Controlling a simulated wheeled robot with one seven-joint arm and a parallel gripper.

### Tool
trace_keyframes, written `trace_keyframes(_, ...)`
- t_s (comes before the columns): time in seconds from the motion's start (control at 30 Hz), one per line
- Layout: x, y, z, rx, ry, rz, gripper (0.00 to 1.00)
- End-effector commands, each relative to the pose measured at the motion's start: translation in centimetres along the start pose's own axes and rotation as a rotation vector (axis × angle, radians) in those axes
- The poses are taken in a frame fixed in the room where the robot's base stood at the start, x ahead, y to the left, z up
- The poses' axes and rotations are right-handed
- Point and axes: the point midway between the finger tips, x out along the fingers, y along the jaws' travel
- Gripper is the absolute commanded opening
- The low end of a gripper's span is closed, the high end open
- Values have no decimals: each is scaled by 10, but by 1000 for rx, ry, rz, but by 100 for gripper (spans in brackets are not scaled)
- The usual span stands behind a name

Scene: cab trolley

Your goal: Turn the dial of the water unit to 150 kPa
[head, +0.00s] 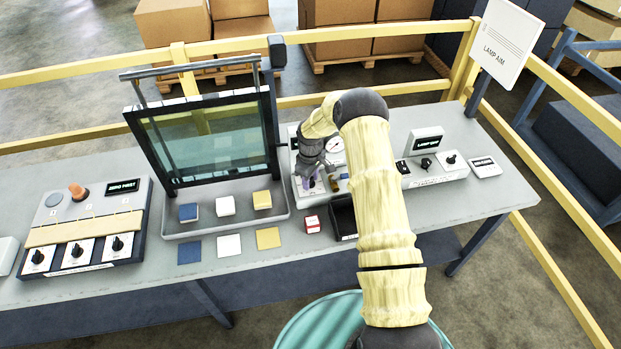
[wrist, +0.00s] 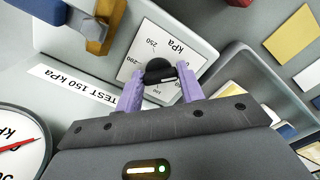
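The water unit (head: 294,143) stands on the bench, partly hidden behind my arm in the head view. Its dial (wrist: 160,72) is a black knob on a white scale plate (wrist: 143,42) marked in kPa, with 250 and 100 readable. My gripper (wrist: 162,88) has its purple fingers on either side of the knob; whether they press on it is unclear. My gripper (head: 316,183) points down at the unit in the head view. A label (wrist: 72,86) reads TEST 150 kPa. A round gauge (wrist: 15,150) with a red needle is cut off at the wrist view's edge.
A brass part (wrist: 97,30) with a blue piece sits near the dial. A grey tray (head: 185,230) with coloured blocks and an upright glass screen stands left. A dark open bin (head: 343,215) and a red-and-white block (head: 312,224) are close in front. The lamp unit (head: 437,170) is right.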

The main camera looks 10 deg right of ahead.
Motion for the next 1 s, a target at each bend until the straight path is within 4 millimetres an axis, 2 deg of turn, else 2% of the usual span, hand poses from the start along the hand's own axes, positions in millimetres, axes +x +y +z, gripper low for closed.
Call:
trace_keyframes(0.47, 1, 1, 0, 74, 0, 3, 15)
trace_keyframes(0.67, 2, 1, -1, 190, 2, 4, 15)
trace_keyframes(1.0, 2, 0, -2, 489, 2, 4, 15)
